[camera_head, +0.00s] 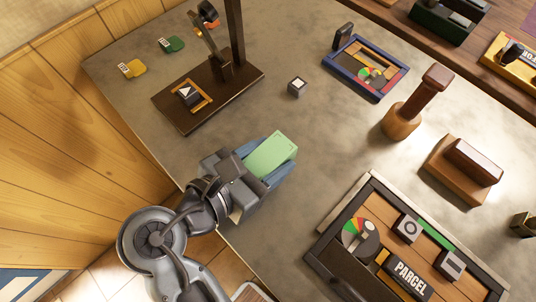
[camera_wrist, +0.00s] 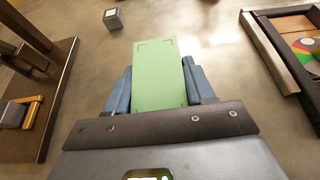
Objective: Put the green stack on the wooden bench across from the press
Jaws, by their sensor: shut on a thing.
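The green stack (camera_head: 271,152) is a pale green block held between the blue fingers of my gripper (camera_head: 275,162). In the wrist view the green stack (camera_wrist: 158,75) lies between both blue fingers of my gripper (camera_wrist: 160,88), and its far end reaches past them. My gripper is shut on it, over the grey table. The press (camera_head: 215,85) has a dark base and an upright post, and stands up and left of my gripper. The wooden bench cannot be told for certain; a dark wooden surface (camera_head: 406,14) runs along the upper right.
A small grey cube (camera_head: 297,87) sits beyond my gripper. A blue-rimmed tray (camera_head: 349,75), a wooden stamp (camera_head: 402,118), a brown block (camera_head: 447,185) and a PARCEL tray (camera_head: 332,225) stand to the right. Yellow (camera_head: 132,69) and green (camera_head: 173,44) tags lie left of the press.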

